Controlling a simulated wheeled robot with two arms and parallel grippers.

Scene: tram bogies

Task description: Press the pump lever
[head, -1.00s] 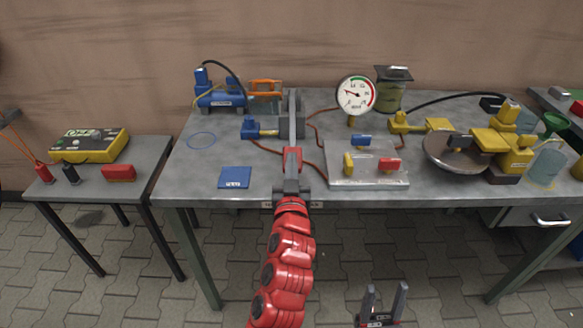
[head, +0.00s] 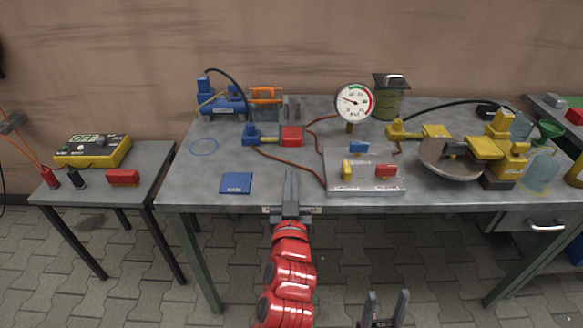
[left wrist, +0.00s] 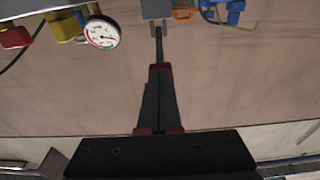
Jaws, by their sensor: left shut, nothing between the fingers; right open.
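The pump lever's red end block (head: 291,137) shows in front of the grey pump uprights (head: 298,108), in the middle of the workbench. Its bar is mostly hidden behind the block in the head view. My left gripper (head: 291,172) is shut and empty at the bench's front edge, pointing at the lever. In the head view, bare bench shows between its tips and the red block. In the left wrist view its dark fingers (left wrist: 158,85) overlap the lever; contact cannot be told there. My right gripper (head: 387,298) is open and empty, low in front of the bench.
A pressure gauge (head: 354,103) stands right of the pump. A plate with coloured valves (head: 365,185), a blue booklet (head: 236,183) and a blue connector (head: 251,138) lie nearby. A metal bowl (head: 430,160) is at right. The bench's front-left is mostly clear.

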